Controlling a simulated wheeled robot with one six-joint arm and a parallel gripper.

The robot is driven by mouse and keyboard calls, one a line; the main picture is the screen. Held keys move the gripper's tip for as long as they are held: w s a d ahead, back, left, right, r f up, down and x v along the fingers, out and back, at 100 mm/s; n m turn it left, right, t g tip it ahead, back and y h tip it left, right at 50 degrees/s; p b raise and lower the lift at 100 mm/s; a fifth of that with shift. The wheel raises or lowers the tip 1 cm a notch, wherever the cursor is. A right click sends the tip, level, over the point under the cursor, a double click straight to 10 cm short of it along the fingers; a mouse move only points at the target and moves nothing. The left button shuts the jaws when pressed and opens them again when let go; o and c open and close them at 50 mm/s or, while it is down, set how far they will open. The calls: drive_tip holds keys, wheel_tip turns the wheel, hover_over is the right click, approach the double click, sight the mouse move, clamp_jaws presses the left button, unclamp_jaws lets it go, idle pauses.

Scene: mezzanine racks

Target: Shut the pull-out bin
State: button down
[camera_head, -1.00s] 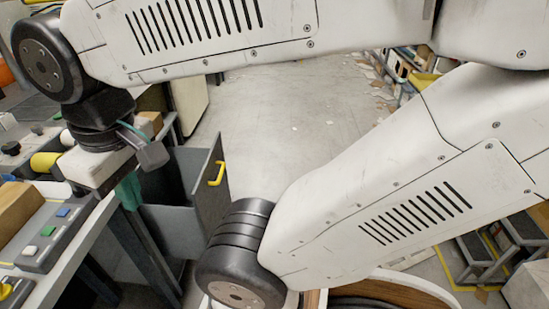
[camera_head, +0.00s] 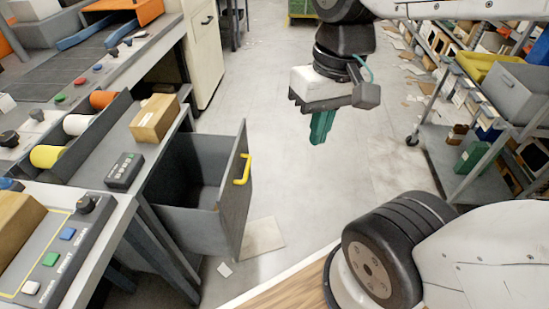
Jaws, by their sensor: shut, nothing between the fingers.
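The pull-out bin (camera_head: 190,222) is a grey open-topped drawer under the workbench at the left. It stands pulled out into the aisle, with a dark inside. Its front panel faces right and carries a yellow handle (camera_head: 243,170). My gripper (camera_head: 320,128) has green fingers pointing down and is shut and empty. It hangs over the aisle, to the right of the handle and apart from it.
The workbench (camera_head: 190,118) at the left holds a cardboard box (camera_head: 155,118), tape rolls and a button panel (camera_head: 50,255). A wheeled cart (camera_head: 470,150) with a yellow tray and grey box stands at the right. The aisle floor (camera_head: 280,75) between is mostly clear.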

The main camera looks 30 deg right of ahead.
drive_tip(key=w+d+f+m+y, duration=0.3)
drive_tip(key=w+f+m+y, duration=0.85)
drive_tip(key=w+f, duration=0.5)
drive_tip(key=w+d+f+m+t, duration=0.35)
drive_tip(key=d+f+m, duration=0.2)
drive_tip(key=f, duration=0.35)
drive_tip(key=w+d+f+m+t, duration=0.2)
drive_tip(key=d+f+m+t, duration=0.4)
drive_tip(key=f, duration=0.4)
drive_tip(key=w+a+f+m, duration=0.1)
drive_tip(key=w+a+f, duration=0.1)
drive_tip(key=w+a, duration=0.6)
drive_tip(key=a+g, duration=0.1)
drive_tip(key=a, duration=0.3)
drive_tip(key=shift+f, duration=0.35)
drive_tip(key=shift+w, duration=0.1)
